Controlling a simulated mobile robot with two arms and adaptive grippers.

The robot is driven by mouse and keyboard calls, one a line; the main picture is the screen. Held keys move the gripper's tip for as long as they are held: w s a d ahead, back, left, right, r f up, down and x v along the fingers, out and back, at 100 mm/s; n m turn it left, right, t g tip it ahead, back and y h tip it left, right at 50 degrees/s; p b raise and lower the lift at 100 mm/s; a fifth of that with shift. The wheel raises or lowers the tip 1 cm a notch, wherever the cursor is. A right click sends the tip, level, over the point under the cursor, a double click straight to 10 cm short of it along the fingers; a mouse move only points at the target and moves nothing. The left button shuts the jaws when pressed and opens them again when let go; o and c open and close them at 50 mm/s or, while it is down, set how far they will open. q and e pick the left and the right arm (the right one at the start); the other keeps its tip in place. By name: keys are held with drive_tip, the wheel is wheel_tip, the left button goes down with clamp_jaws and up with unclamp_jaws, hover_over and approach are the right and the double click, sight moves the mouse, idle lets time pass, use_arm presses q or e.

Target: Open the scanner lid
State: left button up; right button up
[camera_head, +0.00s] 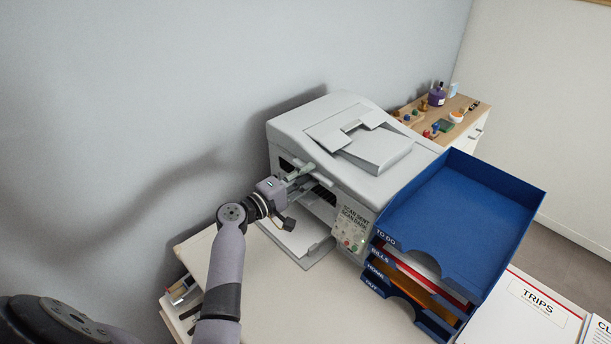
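The scanner is the top part of a light grey printer (355,180) that stands on the desk against the wall. Its lid (305,125), with a sheet feeder on top, lies flat and closed. My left gripper (302,196) is at the printer's front left, near the lid's front edge. Its fingers look spread, one up by the edge and one lower. I cannot tell whether a finger touches the lid. The gripper hides part of the printer's front. My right gripper is not in view.
A blue stacked letter tray (460,215) stands close to the printer's right. A white TRIPS binder (535,310) lies at the lower right. A paper tray (300,238) sticks out below the gripper. A wooden cabinet (470,125) with small items stands behind. The desk front (300,305) is clear.

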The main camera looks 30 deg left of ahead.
use_arm(q)
drive_tip(key=shift+c, duration=0.5)
clamp_jaws()
